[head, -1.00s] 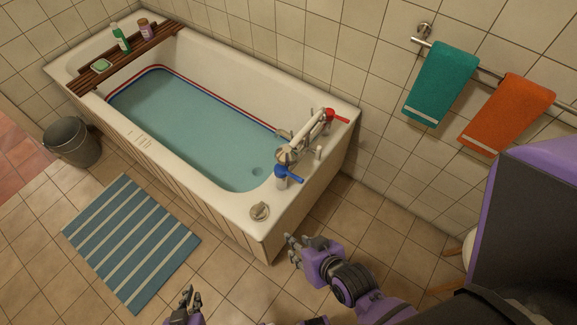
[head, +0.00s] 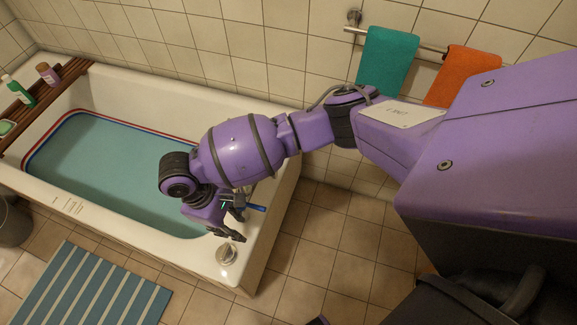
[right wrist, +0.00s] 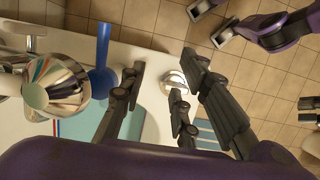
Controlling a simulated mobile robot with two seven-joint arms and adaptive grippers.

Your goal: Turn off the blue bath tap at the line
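The blue tap's lever (head: 256,208) sticks out beside my right gripper (head: 234,226) at the tub's front end. In the right wrist view the blue lever (right wrist: 103,62) is left of the near finger, outside the open gap, close to that finger. The chrome tap body (right wrist: 55,85) is further left. My right gripper is open and empty. The bath (head: 283,222) holds greenish water (head: 110,170); its edge lies near the blue line, below the red line (head: 125,117). My arm hides the spout and red tap in the head view. My left gripper (right wrist: 213,22) looks open above the floor.
A round chrome knob (head: 228,253) sits on the rim corner, close to my right fingertips. A wooden rack (head: 45,100) with bottles crosses the far end. A striped mat (head: 95,290) lies on the floor. Teal (head: 387,60) and orange (head: 462,75) towels hang behind my arm.

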